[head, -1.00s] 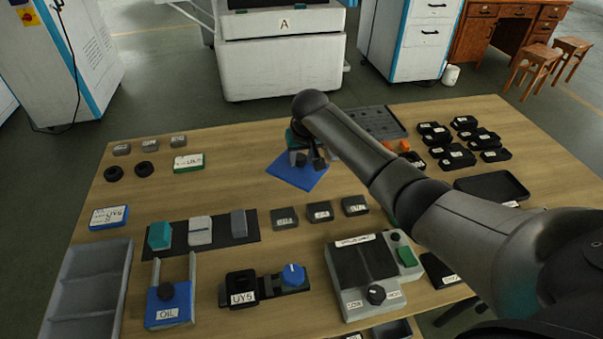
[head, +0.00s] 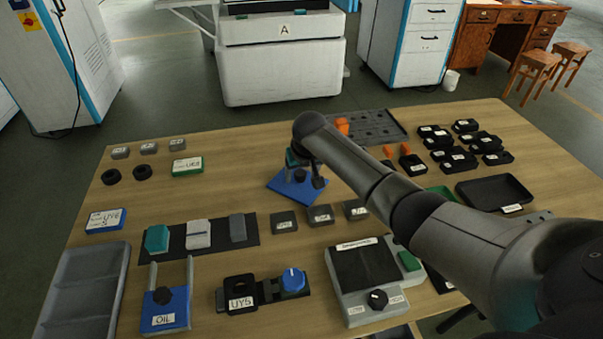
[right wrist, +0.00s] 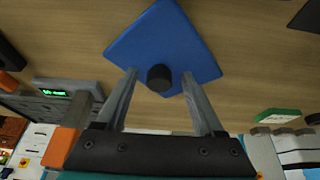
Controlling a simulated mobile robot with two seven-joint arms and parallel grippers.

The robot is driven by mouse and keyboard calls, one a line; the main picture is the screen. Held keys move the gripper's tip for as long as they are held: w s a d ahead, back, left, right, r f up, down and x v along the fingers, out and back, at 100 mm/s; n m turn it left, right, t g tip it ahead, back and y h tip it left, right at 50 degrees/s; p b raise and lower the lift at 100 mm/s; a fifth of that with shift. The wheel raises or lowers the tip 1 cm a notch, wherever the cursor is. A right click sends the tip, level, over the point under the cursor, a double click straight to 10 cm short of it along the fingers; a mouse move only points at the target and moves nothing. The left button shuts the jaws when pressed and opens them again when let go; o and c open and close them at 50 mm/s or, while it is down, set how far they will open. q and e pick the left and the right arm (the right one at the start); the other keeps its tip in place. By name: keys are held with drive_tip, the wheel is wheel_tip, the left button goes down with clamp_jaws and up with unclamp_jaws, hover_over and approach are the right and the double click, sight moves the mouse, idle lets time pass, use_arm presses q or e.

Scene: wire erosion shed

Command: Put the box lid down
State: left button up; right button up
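The box lid (head: 290,190) is a flat blue square plate with a black round knob on top. It appears to lie flat on the wooden table, in the middle of the head view. In the right wrist view the lid (right wrist: 150,40) is close, with its knob (right wrist: 159,78) facing the camera. My right gripper (right wrist: 160,75) is open, its two grey fingers standing on either side of the knob with a gap at each side. In the head view my right gripper (head: 305,178) is just above the lid and partly hides it. My left gripper is not in view.
Grey blocks (head: 320,215) stand just in front of the lid. A grey tester (head: 365,280), a blue OIL holder (head: 166,308) and a grey tray (head: 85,290) are nearer. Black parts (head: 460,158) and an empty black tray (head: 495,192) are at right. Table left of the lid is fairly clear.

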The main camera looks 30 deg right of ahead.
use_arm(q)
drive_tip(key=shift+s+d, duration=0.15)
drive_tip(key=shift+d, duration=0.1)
use_arm(e)
drive_tip(key=shift+s+r+p, duration=0.15)
drive_tip(key=shift+r+p, duration=0.15)
drive_tip(key=shift+r, duration=0.35)
use_arm(q)
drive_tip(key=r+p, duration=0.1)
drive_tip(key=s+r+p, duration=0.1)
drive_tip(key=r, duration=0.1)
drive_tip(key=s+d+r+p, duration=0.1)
drive_tip(key=p, duration=0.1)
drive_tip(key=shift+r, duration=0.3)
use_arm(e)
drive_tip(key=v, duration=1.1)
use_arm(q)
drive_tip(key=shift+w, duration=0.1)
